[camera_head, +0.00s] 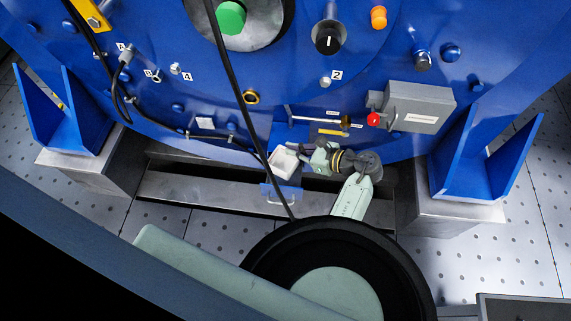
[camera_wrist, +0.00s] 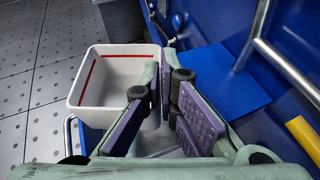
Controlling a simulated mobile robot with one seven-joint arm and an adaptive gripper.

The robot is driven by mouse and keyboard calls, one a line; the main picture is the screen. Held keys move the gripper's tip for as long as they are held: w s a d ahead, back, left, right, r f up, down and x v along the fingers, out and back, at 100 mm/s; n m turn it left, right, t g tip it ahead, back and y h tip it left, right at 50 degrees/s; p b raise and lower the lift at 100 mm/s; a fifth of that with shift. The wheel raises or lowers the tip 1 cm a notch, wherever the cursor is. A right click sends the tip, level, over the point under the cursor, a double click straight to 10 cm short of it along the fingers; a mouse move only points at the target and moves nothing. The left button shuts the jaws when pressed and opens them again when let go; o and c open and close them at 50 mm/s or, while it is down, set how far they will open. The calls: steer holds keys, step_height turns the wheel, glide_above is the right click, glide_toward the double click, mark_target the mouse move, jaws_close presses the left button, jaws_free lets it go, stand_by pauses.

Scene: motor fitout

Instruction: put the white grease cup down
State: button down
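The white grease cup (camera_wrist: 95,105) is a square, open-topped cup with a red line inside its walls. It is upright at the left of the fingers in the wrist view and small beside my gripper in the head view (camera_head: 284,163). My gripper (camera_wrist: 163,85) has its purple-padded fingers close together at the cup's right wall, one finger on the inner side and one on the outer, pinching that wall. In the head view my gripper (camera_head: 306,156) reaches to the cup from the right. Whether the cup's base touches anything is hidden.
A blue bracket with a pale handle (camera_head: 284,196) lies just below the cup. The blue motor housing (camera_head: 180,120) rises behind. A grey box with a red knob (camera_head: 415,107) is to the right. A black cable (camera_head: 240,90) crosses the head view. A metal rail (camera_wrist: 285,65) is at right.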

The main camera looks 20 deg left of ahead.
step_height(320, 180, down, 8)
steer(key=b, duration=0.4)
steer(key=shift+f+b, duration=0.25)
steer(key=shift+b, duration=0.1)
steer(key=c, duration=2.3)
jaws_free()
steer(key=shift+f, duration=0.2)
steer(key=shift+o, duration=1.1)
steer(key=shift+r, duration=0.2)
steer(key=b+v, duration=0.2)
steer(key=v, duration=1)
steer(key=shift+b, duration=0.4)
steer(key=shift+r, duration=0.1)
